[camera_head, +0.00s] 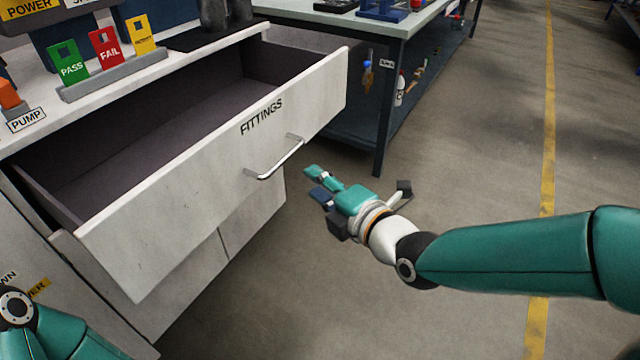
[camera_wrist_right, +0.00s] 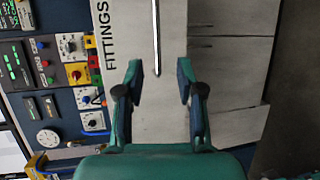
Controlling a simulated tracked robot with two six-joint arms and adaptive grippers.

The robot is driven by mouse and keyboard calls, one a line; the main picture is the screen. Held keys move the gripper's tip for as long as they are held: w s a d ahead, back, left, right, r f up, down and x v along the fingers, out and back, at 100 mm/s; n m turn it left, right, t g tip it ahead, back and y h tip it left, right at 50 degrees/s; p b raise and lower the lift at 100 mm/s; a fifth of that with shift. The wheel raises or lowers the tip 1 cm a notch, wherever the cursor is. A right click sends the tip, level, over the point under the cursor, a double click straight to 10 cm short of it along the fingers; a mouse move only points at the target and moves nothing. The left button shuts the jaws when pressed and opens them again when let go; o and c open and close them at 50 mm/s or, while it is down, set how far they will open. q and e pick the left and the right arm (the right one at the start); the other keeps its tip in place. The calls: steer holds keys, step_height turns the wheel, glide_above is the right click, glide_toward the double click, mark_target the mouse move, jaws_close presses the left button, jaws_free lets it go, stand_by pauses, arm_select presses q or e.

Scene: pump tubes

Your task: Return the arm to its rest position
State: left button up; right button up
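My right gripper (camera_head: 318,183) is in front of the open drawer, a little right of and below its handle, with a gap between them. In the right wrist view my right gripper (camera_wrist_right: 159,80) shows its two fingers spread apart with nothing between them. The drawer (camera_head: 215,185), labelled FITTINGS, is pulled out and looks empty in the part I see. Its metal handle (camera_head: 277,160) also shows in the right wrist view (camera_wrist_right: 156,40), beyond the fingertips. Only a piece of my left arm shows at the bottom left of the head view; my left gripper is not in view.
Green PASS (camera_head: 68,64), red FAIL (camera_head: 106,48) and yellow (camera_head: 138,34) tags stand in a holder on the bench top. A second workbench (camera_head: 400,25) with a dark leg stands behind the gripper. The floor (camera_head: 480,150) to the right is clear.

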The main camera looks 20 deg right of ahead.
stand_by(0.3)
step_height(320, 180, down, 24)
steer(key=s+d+m+g+h, duration=0.1)
steer(key=s+m+g+h, duration=0.15)
steer(key=g, duration=0.35)
steer(key=s+a+f+m+g+y, duration=0.15)
steer(key=s+f+m+g, duration=0.65)
steer(key=s+f+m, duration=1.2)
step_height(320, 180, up, 36)
steer(key=w+m+p, duration=0.2)
steer(key=p, duration=3.1)
steer(key=shift+a+f+p, duration=0.2)
steer(key=shift+p, duration=0.1)
